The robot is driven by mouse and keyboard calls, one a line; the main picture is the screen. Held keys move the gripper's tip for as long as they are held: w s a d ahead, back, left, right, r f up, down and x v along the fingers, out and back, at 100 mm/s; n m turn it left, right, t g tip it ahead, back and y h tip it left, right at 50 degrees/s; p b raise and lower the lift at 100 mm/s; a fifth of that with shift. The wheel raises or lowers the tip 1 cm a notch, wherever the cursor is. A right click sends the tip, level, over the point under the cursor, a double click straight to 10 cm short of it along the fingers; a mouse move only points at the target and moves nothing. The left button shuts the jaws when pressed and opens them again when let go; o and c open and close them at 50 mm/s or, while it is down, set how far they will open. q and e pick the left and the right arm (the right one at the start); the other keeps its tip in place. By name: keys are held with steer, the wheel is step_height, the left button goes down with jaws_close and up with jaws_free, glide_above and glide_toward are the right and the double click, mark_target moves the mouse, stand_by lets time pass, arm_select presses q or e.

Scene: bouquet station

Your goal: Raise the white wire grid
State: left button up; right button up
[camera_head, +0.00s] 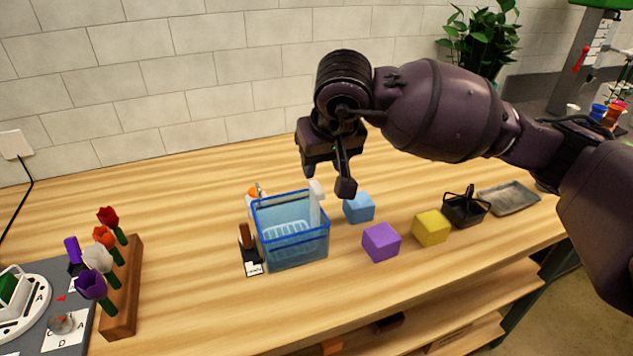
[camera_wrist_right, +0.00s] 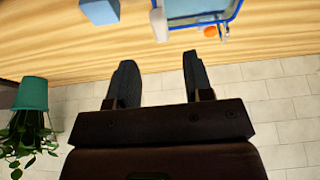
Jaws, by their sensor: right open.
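The white wire grid (camera_head: 287,232) lies low inside a clear blue bin (camera_head: 296,254) with a dark blue rim on the wooden table. The bin also shows at the top edge of the right wrist view (camera_wrist_right: 196,22), where I cannot make out the grid. My right gripper (camera_head: 327,178) is open and empty, in the air above and behind the bin, apart from it. Its two fingers show spread in the right wrist view (camera_wrist_right: 158,66). My left gripper is not in view.
A white bottle (camera_head: 317,205) stands by the bin's back right. Blue (camera_head: 359,208), purple (camera_head: 381,242) and yellow (camera_head: 431,228) blocks sit to the right. A flower rack (camera_head: 122,290) stands left. Bare table (camera_head: 190,235) lies between rack and bin.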

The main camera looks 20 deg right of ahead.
mark_target(317, 186)
steer(key=x, duration=0.7)
steer(key=shift+w+f, duration=0.15)
jaws_close()
